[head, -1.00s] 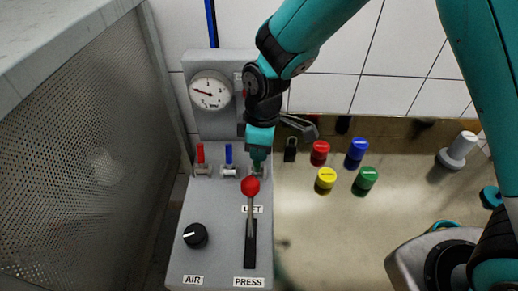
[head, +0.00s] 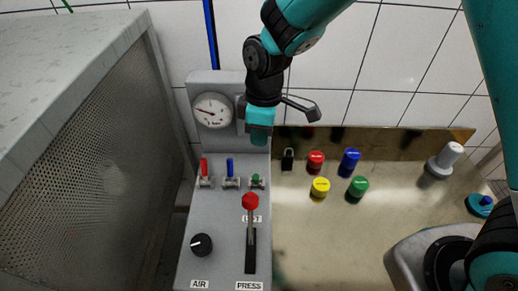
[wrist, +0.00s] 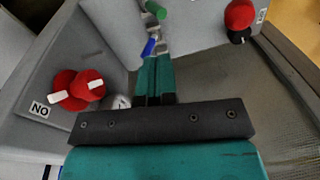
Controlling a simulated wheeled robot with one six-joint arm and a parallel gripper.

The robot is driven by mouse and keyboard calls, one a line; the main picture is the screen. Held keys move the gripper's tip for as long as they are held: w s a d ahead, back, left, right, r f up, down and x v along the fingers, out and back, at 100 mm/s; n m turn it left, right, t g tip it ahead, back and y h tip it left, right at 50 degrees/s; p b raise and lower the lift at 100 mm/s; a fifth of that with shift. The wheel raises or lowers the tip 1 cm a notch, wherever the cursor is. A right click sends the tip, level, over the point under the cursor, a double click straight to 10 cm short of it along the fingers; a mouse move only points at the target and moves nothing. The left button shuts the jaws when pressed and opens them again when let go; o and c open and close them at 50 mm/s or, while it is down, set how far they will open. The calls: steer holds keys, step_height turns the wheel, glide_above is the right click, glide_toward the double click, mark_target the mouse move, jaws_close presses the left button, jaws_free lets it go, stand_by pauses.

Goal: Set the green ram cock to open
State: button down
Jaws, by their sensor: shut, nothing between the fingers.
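The green ram cock (head: 257,181) sits at the right end of a row of three small cocks on the grey panel. Its handle looks short in the head view, and I cannot tell exactly which way it points. In the wrist view the green handle (wrist: 156,11) shows at the top, beyond the fingers. The red cock (head: 204,170) and blue cock (head: 230,170) have handles pointing up the panel. The blue handle also shows in the wrist view (wrist: 149,47). My gripper (head: 258,140) is shut and empty, above and apart from the green cock in the picture.
A lever with a red ball knob (head: 250,201) stands just below the green cock. A black AIR knob (head: 202,245) is lower left, a gauge (head: 213,111) upper left. Several coloured caps, such as the green one (head: 358,187), stand on the bench to the right.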

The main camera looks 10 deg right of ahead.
mark_target(256, 180)
steer(key=shift+g, duration=0.7)
steer(key=f, duration=0.3)
steer(key=f+b, duration=0.1)
steer(key=f, duration=0.3)
steer(key=w+f, duration=0.1)
steer(key=f, duration=0.3)
steer(key=shift+b, duration=0.35)
